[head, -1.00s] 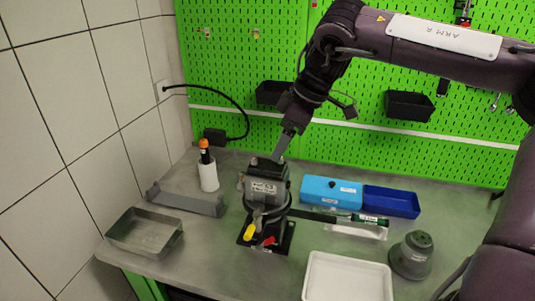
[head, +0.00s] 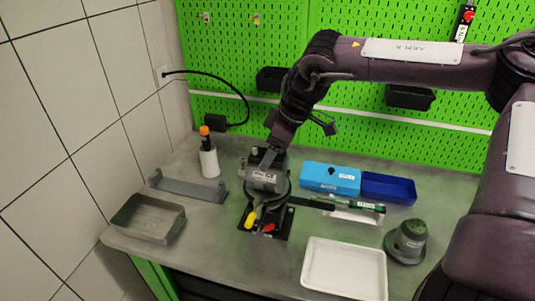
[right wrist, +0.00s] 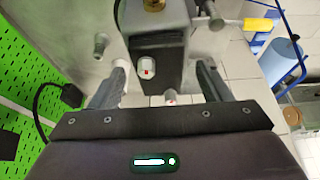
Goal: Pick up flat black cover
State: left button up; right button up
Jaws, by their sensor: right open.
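The grey pump unit (head: 265,181) stands upright on a black base plate (head: 284,224), with a yellow and a red part at its front. My right gripper (right wrist: 162,75) is open, with its fingers on either side of a dark, box-shaped part of the unit (right wrist: 157,55) in the right wrist view. I cannot tell whether the fingers touch it. In the head view the right arm reaches down to the unit's top from above. A flat black strip (head: 317,204) extends right from the unit; I cannot tell whether it is the cover. My left gripper is not in view.
A blue box (head: 330,179), an open dark-blue bin (head: 389,188) and a green tool (head: 358,205) lie right of the unit. A white tray (head: 345,270) and grey round device (head: 407,242) are in front. A metal tray (head: 147,219) stands left, by the tiled wall.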

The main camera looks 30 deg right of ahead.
jog(key=c, duration=1)
jog(key=shift+c, duration=0.9)
jog(key=shift+r, duration=0.1)
